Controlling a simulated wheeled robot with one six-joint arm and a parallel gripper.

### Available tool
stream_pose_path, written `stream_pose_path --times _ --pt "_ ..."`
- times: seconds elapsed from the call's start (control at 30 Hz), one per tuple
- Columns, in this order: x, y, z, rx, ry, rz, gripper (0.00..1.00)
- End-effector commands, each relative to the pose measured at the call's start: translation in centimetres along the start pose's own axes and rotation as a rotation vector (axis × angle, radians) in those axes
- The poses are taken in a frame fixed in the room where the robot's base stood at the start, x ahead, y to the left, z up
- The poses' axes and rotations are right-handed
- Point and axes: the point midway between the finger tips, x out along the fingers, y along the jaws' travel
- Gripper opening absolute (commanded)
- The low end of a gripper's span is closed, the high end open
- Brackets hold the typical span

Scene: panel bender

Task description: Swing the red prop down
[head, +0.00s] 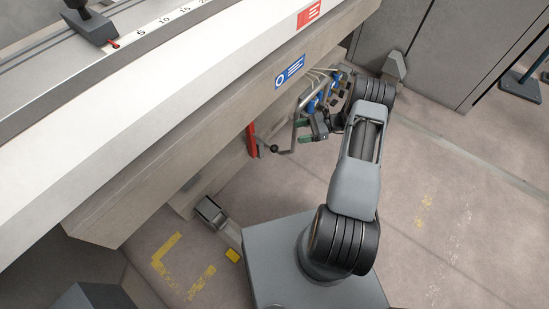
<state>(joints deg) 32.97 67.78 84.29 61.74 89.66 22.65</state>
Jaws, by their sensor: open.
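The red prop (252,140) is a short, narrow bar under the front edge of the machine bed. It stands nearly upright in the picture. My gripper (307,131) is to its right, apart from it, with its jaws open and greenish fingertips showing. A bent grey lever (290,151) with a black knob (273,149) lies between the gripper and the prop. The gripper is close to the lever, and I cannot tell whether they touch. The upper end of the prop is close beneath the bed's edge, and its mounting is hard to see.
The long machine bed (180,120) overhangs this area. Blue-handled valves (318,100) and hoses crowd behind my gripper. A grey pedal-like part (210,212) sits low on the left. The floor (450,220) on the right is clear.

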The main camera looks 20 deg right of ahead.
Motion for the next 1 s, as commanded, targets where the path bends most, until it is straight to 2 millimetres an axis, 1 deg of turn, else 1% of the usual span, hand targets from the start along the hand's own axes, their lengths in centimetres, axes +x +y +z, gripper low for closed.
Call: stream_pose_path --times 0.03,0.1,0.2,0.3,0.33,0.43,0.57,0.8,1.0 --pt "0.2 0.3 -3.7 0.041 -0.045 -0.038 0.67" --pt "0.2 0.5 -6.6 0.087 -0.101 -0.089 0.67" --pt "0.1 0.9 -9.7 0.134 -0.163 -0.144 0.67" --pt "0.1 1.2 -11.7 0.164 -0.204 -0.182 0.67" --pt "0.1 1.2 -12.0 0.170 -0.213 -0.190 0.67" --pt "0.5 1.3 -12.7 0.183 -0.232 -0.205 0.67" --pt "2.0 1.0 -12.6 0.187 -0.238 -0.209 0.67" --pt "6.5 0.0 -11.6 0.187 -0.236 -0.206 0.67" --pt "9.9 -0.8 -10.9 0.185 -0.236 -0.206 0.67"
